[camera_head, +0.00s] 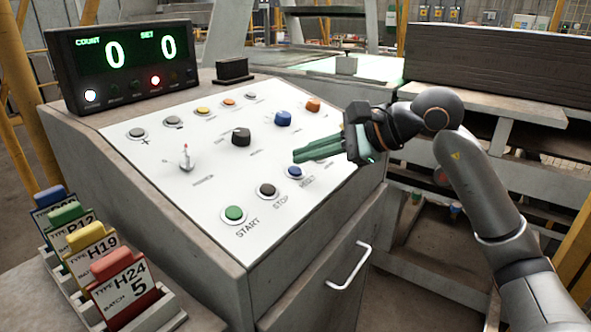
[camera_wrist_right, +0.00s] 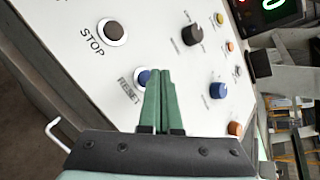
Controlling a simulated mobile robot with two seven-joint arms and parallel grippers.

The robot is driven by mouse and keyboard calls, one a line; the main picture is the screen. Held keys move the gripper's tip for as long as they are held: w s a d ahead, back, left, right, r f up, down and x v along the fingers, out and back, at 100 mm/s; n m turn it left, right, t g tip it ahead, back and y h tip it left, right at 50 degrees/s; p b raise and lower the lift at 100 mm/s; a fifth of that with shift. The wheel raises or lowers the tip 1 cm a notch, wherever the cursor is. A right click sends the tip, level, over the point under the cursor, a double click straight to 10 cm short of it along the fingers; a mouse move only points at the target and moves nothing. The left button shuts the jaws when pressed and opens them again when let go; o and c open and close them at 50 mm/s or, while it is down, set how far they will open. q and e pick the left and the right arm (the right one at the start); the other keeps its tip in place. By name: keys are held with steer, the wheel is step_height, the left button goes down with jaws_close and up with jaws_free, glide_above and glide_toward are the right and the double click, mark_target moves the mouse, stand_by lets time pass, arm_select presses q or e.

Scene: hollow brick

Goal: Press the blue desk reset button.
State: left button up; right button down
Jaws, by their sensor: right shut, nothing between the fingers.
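The blue reset button (camera_head: 294,172) is on the sloped white desk panel, right of the STOP button, with the label RESET beside it. In the right wrist view the blue button (camera_wrist_right: 144,77) is partly hidden behind the green fingers. My right gripper (camera_head: 296,156) is shut and empty. Its green fingers point left over the panel, just beyond the button in the head view. In the wrist view the fingertips (camera_wrist_right: 160,72) overlap the button's right edge. I cannot tell the gap between fingers and panel. My left gripper is not in view.
The dark STOP button (camera_head: 267,190) and green START button (camera_head: 234,214) lie to the left. A black knob (camera_head: 241,136), a blue knob (camera_head: 283,118) and a toggle lever (camera_head: 186,160) stand up from the panel. A counter display (camera_head: 122,66) reads 0 and 0. Coloured batch tags (camera_head: 118,279) stand front left.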

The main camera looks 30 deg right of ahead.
steer(key=shift+w+f, duration=0.1)
steer(key=shift+f, duration=0.25)
steer(key=shift+w+f+b, duration=0.1)
steer(key=shift+f+b, duration=0.3)
steer(key=shift+b, duration=0.15)
stand_by(0.3)
steer(key=shift+r, duration=0.1)
steer(key=shift+s+r+p, duration=0.2)
steer(key=shift+r+p, duration=0.25)
steer(key=shift+r, duration=0.25)
steer(key=shift+s+d+r+p, duration=0.1)
steer(key=shift+r+p, duration=0.25)
steer(key=shift+r, duration=0.2)
steer(key=r+p, duration=0.1)
steer(key=r, duration=0.1)
steer(key=s+r+p, duration=0.1)
steer(key=shift+d+r, duration=0.2)
steer(key=shift+r, duration=0.15)
